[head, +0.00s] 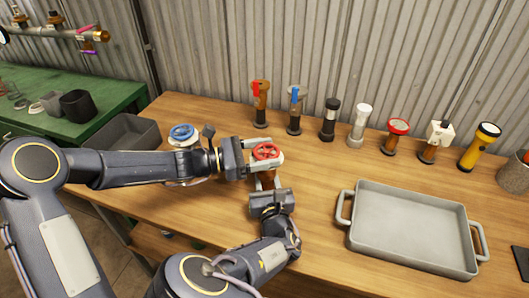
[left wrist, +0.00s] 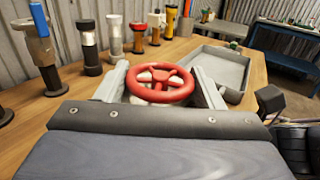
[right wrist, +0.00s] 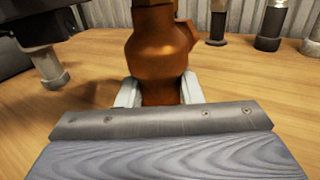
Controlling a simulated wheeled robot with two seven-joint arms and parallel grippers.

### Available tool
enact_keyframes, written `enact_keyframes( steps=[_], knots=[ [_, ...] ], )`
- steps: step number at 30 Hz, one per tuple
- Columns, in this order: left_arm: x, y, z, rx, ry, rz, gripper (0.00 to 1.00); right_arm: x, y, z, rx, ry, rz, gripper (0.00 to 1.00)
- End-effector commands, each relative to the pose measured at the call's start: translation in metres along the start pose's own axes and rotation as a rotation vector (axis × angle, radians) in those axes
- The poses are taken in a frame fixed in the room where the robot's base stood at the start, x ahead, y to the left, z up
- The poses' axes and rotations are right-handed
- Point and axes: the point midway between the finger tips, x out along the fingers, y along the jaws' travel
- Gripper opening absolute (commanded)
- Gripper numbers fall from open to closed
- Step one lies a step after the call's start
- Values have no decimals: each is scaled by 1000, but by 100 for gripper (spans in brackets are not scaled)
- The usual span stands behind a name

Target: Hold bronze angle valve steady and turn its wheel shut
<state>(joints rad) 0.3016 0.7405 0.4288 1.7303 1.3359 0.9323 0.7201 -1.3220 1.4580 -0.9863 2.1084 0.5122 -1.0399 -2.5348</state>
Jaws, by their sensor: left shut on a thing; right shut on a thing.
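The bronze angle valve (head: 266,177) stands upright on the wooden table, with a red wheel (head: 266,152) on top. My left gripper (head: 252,160) is at the wheel's height, its two fingers shut on the wheel from opposite sides. The red wheel (left wrist: 160,83) sits between these fingers in the left wrist view. My right gripper (head: 267,188) is lower and nearer, shut on the valve body. The orange-bronze body (right wrist: 160,55) rises between its fingers in the right wrist view. The valve's foot is hidden behind my right gripper.
A row of several valves and fittings stands along the back, including a red-levered one (head: 260,103) and a yellow flashlight (head: 480,147). A grey tray (head: 408,258) lies to the right. A blue-wheeled valve (head: 183,133) is behind my left arm. A green bench (head: 100,85) stands at left.

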Motion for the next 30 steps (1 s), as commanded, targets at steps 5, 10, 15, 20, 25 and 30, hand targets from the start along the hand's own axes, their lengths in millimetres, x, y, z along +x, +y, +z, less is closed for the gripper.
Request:
enact_keyframes(
  steps=[5,10,15,20,25,30],
  knots=[
    [1,2,4,3,-7,-71,39,-1,1,-1,-1,4,2,0],
    [0,2,3,2,-3,-107,39,-1,1,-2,-2,5,2,0],
    [0,1,3,0,-1,-117,39,-1,0,-2,-4,6,2,0],
    [0,1,3,0,-1,-117,39,-1,0,-2,-5,6,1,0],
    [0,1,2,1,-1,-116,69,-1,0,-2,-5,6,1,0],
    [0,1,1,-1,1,-116,83,-1,0,-2,-4,6,1,0]
  ],
)
